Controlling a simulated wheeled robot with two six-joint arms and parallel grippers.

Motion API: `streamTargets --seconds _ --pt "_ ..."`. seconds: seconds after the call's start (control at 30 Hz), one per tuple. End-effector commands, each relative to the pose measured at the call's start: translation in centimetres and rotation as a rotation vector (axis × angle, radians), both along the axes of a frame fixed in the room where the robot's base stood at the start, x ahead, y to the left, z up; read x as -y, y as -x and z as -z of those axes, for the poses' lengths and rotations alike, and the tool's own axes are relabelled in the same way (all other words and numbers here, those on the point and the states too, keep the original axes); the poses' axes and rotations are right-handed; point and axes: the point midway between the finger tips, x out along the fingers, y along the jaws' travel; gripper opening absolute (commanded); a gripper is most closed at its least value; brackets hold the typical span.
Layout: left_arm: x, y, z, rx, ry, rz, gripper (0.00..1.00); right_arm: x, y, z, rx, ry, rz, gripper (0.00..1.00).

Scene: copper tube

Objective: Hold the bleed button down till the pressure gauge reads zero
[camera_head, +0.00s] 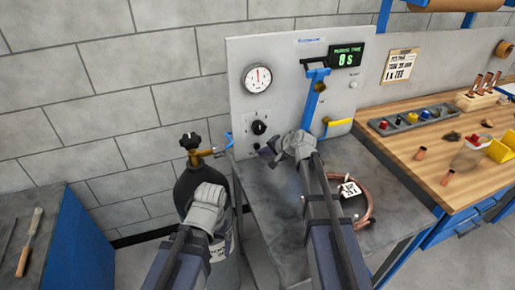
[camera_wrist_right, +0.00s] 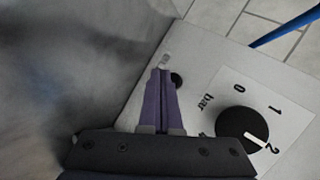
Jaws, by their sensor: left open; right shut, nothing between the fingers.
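The pressure gauge (camera_head: 257,78) is a white dial high on the grey panel; its needle looks roughly upright, but the reading is too small to tell. Below it is a black knob (camera_head: 259,127), whose white mark points near the 2 of the bar scale in the right wrist view (camera_wrist_right: 243,132). A small dark round button (camera_wrist_right: 176,80), possibly the bleed button, sits beside the knob plate. My right gripper (camera_wrist_right: 160,72) is shut and empty, its tips at the panel beside this button; contact cannot be told. My left gripper (camera_head: 209,196) is open in front of the gas cylinder.
The dark gas cylinder (camera_head: 186,186) with a brass valve stands left of the steel table (camera_head: 270,185). A copper coil (camera_head: 367,205) with a tag lies on that table. A green display (camera_head: 346,57) reads 0 S. A wooden bench (camera_head: 430,170) with parts stands right.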

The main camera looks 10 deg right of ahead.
Motion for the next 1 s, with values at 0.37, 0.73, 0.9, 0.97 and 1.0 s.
streamTargets --seconds 0.37,0.73,0.9,0.97,1.0 --pt "0.0 0.0 -0.02 0.0 0.0 0.0 1.0 -0.15 -0.71 -0.02 0.0 0.0 0.0 0.0" --pt "0.0 0.0 -0.02 0.0 0.0 0.0 1.0 -0.17 -0.86 -0.02 0.0 0.0 0.0 0.0" --pt "0.0 0.0 -0.02 0.0 0.0 0.0 1.0 -0.21 -1.06 -0.02 0.0 0.0 0.0 0.0" --pt "0.0 0.0 -0.02 0.0 0.0 0.0 1.0 -0.23 -1.13 -0.02 0.0 0.0 0.0 0.0" --pt "0.0 0.0 -0.02 0.0 0.0 0.0 1.0 -0.23 -1.17 -0.02 0.0 0.0 0.0 0.0"
